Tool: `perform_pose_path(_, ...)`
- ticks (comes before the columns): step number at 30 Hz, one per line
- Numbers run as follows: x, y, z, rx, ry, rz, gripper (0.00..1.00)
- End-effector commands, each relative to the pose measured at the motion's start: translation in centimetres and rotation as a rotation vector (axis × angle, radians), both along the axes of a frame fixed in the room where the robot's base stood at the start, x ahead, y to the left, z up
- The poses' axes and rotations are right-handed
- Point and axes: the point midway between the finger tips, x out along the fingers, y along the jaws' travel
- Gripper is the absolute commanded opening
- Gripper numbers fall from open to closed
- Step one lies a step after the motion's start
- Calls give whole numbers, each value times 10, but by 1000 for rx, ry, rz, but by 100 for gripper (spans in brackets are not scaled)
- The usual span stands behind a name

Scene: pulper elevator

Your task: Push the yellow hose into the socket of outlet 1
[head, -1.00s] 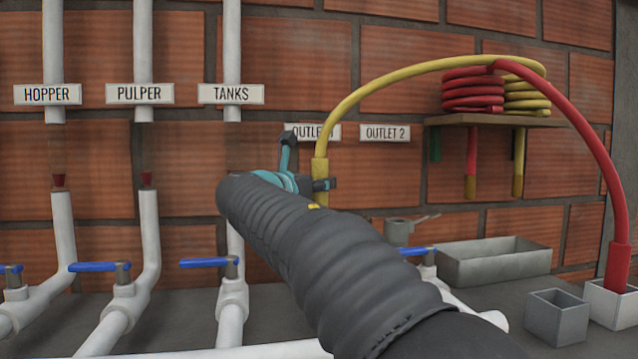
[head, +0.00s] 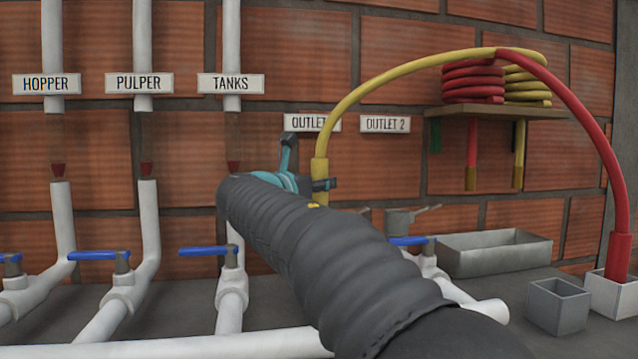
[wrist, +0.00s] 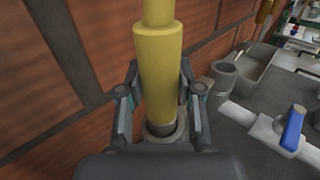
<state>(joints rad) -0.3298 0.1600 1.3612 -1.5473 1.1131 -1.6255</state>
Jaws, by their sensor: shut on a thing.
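The yellow hose (head: 320,168) stands upright in my gripper, and its upper part arches right to a red hose. My gripper (head: 312,184) is shut on its thicker end sleeve, below the partly hidden OUTLET 1 label (head: 306,122). In the wrist view my gripper (wrist: 160,105) has a finger on each side of the yellow sleeve (wrist: 158,75). The sleeve's lower end meets the grey round socket (wrist: 153,131) below it and looks lined up with it. How deep it sits I cannot tell. In the head view my arm hides the socket.
The OUTLET 2 label (head: 385,124) is to the right, and a second open pipe (wrist: 224,76) stands beside the socket. A blue valve handle (wrist: 292,128) is near it. The red hose (head: 590,130) runs into a white box (head: 612,300). The brick wall is close behind.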

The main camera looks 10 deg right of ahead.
Motion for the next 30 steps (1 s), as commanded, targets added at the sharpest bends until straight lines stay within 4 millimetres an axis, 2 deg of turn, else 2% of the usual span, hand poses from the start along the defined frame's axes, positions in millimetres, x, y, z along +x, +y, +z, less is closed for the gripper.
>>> perform_pose_path(23, 0, 0, -17, -1, -1, 0, 0)
perform_pose_path(24, 0, 0, -16, 0, -1, 0, 43)
perform_pose_path(27, 0, 0, -16, -1, -1, 0, 65)
perform_pose_path(30, 0, 0, -16, -1, -1, 0, 65)
